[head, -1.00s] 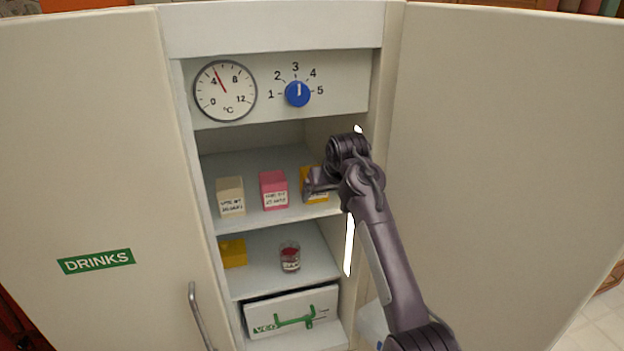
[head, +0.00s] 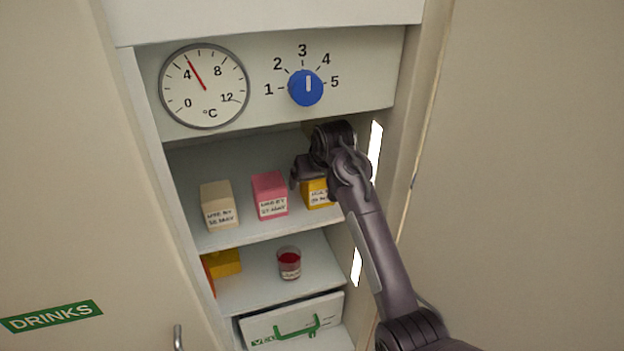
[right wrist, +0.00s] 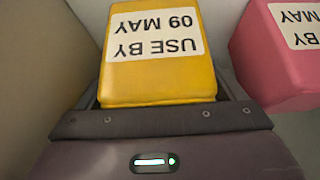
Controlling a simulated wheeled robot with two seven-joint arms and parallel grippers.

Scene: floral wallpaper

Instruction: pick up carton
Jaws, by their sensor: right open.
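Three cartons stand on the upper shelf of the open fridge: a cream one (head: 218,205) at the left, a pink one (head: 270,195) in the middle and a yellow one (head: 318,194) at the right. My right gripper (head: 306,176) is at the yellow carton, partly covering it in the head view. In the right wrist view the yellow carton (right wrist: 158,75) lies between the open fingers, its label reading "USE BY 09 MAY" upside down. The pink carton (right wrist: 285,60) is close beside it on the right. My left gripper is not in view.
The shelf (head: 245,235) has a side wall close to my right arm. The open doors stand on both sides.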

